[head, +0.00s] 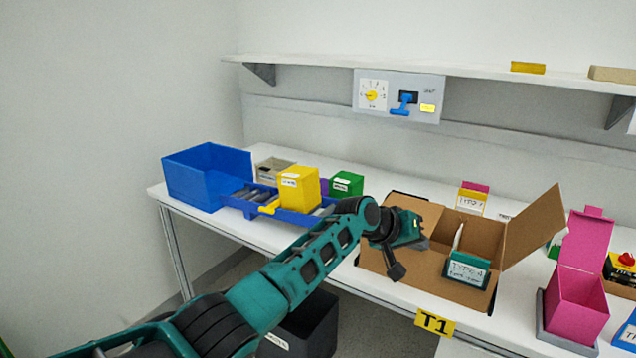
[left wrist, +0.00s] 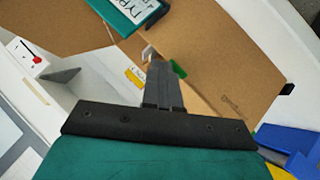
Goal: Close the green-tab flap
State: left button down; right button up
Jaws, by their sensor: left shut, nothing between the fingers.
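An open cardboard box (head: 425,283) stands at the table's front edge. Its right flap (head: 537,222) stands up, leaning outward. A left-side brown panel (head: 421,209) lies partly behind my left gripper; it fills the right of the left wrist view (left wrist: 235,60). A small green piece (left wrist: 179,68) shows beside the fingertips there, apparently at the panel's edge; I cannot tell if they touch. My left gripper (head: 396,272) is shut and empty, pointing down at the box's left front. Its fingers also show in the left wrist view (left wrist: 160,70). My right gripper is not in view.
A teal labelled box (head: 467,269) sits in the cardboard box. A pink open box (head: 577,300) stands close on the right. A blue bin (head: 207,178) and a blue tray with a yellow box (head: 299,189) are left. A switch panel (head: 398,96) hangs below the shelf.

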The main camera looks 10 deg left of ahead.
pick_arm(q)
jog(key=shift+s+f, duration=0.1)
jog(key=s+a+r+p, duration=0.1)
jog(key=s+r+p, duration=0.15)
jog(key=r, duration=0.35)
jog(key=s+a+r+p, duration=0.1)
jog(key=s+r+p, duration=0.1)
jog(key=s+r, duration=0.3)
jog(key=s+a+f+t+y, duration=0.1)
jog(key=s+a+f, duration=0.3)
jog(key=f, duration=0.3)
jog(key=s+a+f+t+y, duration=0.1)
jog(key=s+a+f, duration=0.2)
jog(key=f, duration=0.4)
jog(key=s+a+f+t+y, duration=0.1)
jog(key=s+a+f, duration=0.3)
jog(key=f, duration=0.3)
jog(key=s+a+f+m+y, duration=0.1)
jog(key=s+a+f, duration=0.2)
jog(key=s, duration=0.6)
jog(key=s+a+f+m+y, duration=0.1)
jog(key=s+a+f, duration=0.3)
jog(key=s, duration=0.5)
jog(key=a+y, duration=0.1)
jog(key=a, duration=0.1)
jog(key=shift+a+f+t, duration=0.2)
jog(key=shift+a+t, duration=0.1)
